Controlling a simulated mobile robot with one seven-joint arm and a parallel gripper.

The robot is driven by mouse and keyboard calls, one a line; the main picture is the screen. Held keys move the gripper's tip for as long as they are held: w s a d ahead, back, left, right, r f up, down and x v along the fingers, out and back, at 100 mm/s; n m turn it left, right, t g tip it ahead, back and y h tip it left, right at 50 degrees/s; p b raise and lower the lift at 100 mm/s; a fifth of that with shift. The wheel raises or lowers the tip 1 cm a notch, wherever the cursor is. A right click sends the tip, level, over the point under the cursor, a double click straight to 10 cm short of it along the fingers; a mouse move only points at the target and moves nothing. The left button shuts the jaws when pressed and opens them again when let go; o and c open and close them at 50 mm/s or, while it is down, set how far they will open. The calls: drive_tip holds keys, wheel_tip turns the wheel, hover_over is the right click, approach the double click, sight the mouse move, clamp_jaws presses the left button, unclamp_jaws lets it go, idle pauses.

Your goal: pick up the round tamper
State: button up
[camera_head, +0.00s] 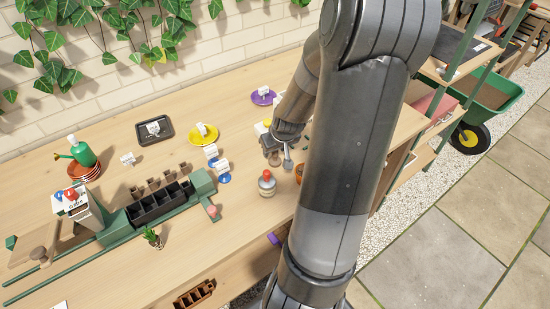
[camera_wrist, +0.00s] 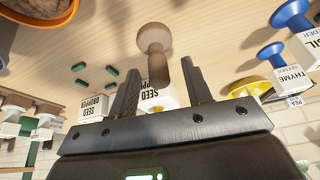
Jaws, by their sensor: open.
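The round tamper (camera_wrist: 153,40), brownish grey with a round knob and a straight stem, shows in the wrist view between and just beyond my fingers. In the head view it appears as a small grey knobbed shape (camera_head: 287,162) beside my gripper (camera_head: 275,150). My gripper (camera_wrist: 160,92) is open, with one dark finger on either side of the stem. I see no clear contact between fingers and stem. The tamper's lower end is partly hidden by the gripper and a labelled white block.
A terracotta pot (camera_head: 299,174) and a red-topped bottle (camera_head: 266,183) stand close by. White "SEED DROPPER" labels (camera_wrist: 94,106) and several small green pieces (camera_wrist: 82,70) lie near. A yellow saucer (camera_head: 204,135) and black cell tray (camera_head: 160,203) are farther left.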

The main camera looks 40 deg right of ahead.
drive_tip(key=shift+x, duration=1.2)
drive_tip(key=shift+c, duration=0.6)
clamp_jaws()
